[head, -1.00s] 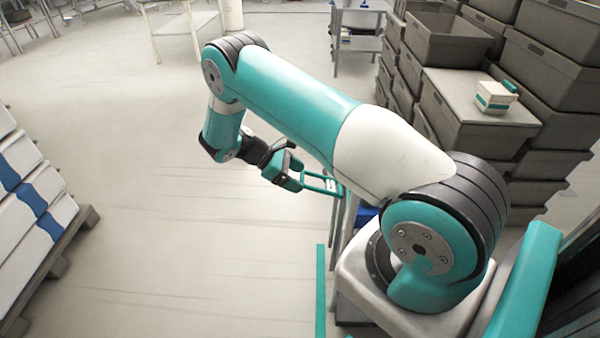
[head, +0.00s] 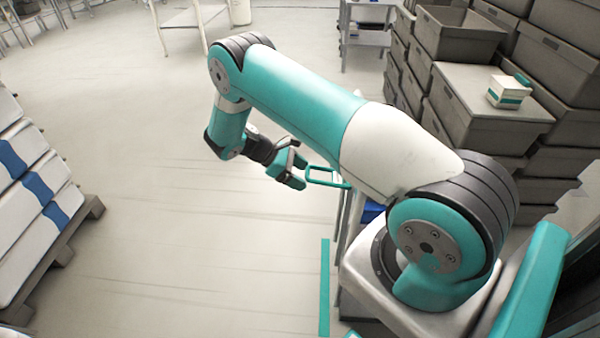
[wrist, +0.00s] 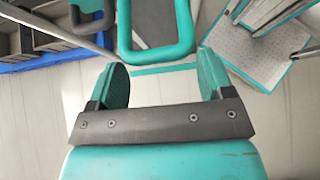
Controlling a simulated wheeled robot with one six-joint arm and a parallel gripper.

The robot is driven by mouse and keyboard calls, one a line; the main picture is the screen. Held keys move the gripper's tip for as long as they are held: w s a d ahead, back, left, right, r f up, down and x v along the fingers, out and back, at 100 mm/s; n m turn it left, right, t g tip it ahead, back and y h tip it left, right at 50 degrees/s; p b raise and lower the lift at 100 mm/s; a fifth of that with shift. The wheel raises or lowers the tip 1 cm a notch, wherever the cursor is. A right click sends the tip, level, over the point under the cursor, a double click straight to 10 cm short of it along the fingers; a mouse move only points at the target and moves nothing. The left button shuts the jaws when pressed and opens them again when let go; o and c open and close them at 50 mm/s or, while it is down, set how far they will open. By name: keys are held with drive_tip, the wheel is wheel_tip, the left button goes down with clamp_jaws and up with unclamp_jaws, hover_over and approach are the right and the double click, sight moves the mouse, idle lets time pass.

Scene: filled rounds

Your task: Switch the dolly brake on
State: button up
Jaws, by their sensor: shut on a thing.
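A teal loop-shaped handle (head: 328,177) sticks out to the left from beside my arm's base. In the wrist view the loop (wrist: 157,52) lies at the far end of my fingers, its near bar between the fingertips. My gripper (head: 301,172) is at the loop's left end, its two fingers shut on that end. In the wrist view my gripper (wrist: 163,72) shows both teal fingers apart, with the bar's width between them. What the loop joins to is mostly hidden behind my arm, so I cannot tell for sure that it is the dolly brake.
Stacked grey crates (head: 455,110) stand at the right, with a small white and teal box (head: 508,92) on one. A pallet of white sacks (head: 35,200) is at the left. The floor (head: 190,220) between is clear. A blue bin (head: 372,212) shows behind my arm.

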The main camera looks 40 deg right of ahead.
drive_tip(key=o, duration=1)
drive_tip(key=shift+f, duration=0.35)
drive_tip(key=shift+r, duration=0.1)
drive_tip(key=b+v, duration=0.1)
drive_tip(key=v, duration=0.6)
drive_tip(key=shift+a+r+b, duration=0.15)
drive_tip(key=shift+a+b, duration=0.05)
drive_tip(key=shift+b, duration=0.1)
drive_tip(key=shift+w, duration=0.15)
